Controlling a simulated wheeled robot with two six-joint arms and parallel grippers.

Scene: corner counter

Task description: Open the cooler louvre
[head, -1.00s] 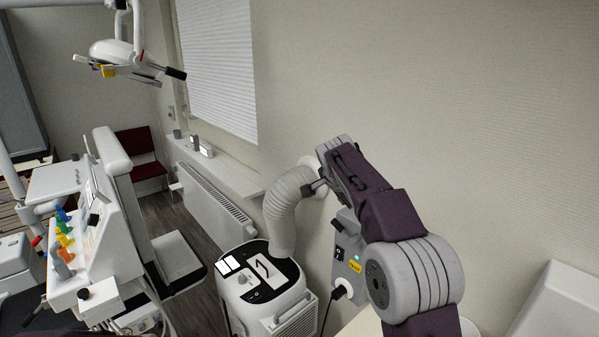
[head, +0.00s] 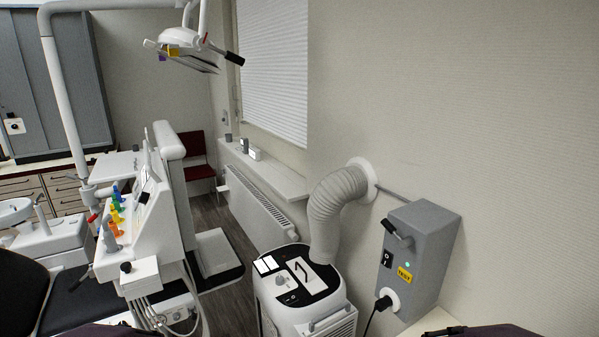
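The white portable cooler (head: 262,305) stands on the floor by the wall, with a dark top panel that carries a knob, a handle and white labels. A slatted grille (head: 342,329) shows on its side at the bottom edge of the view; whether any louvre there is open or shut I cannot tell. A grey corrugated hose (head: 333,205) runs from the cooler's top to a round wall port. Neither gripper is in view. Only dark purple parts of my arms show at the bottom edge, left and right.
A grey wall box (head: 432,250) with a lever (head: 397,231), a switch, a green light and a yellow label is right of the cooler, with a plugged-in cable. A radiator (head: 258,212) is behind. Dental equipment (head: 150,220) fills the left.

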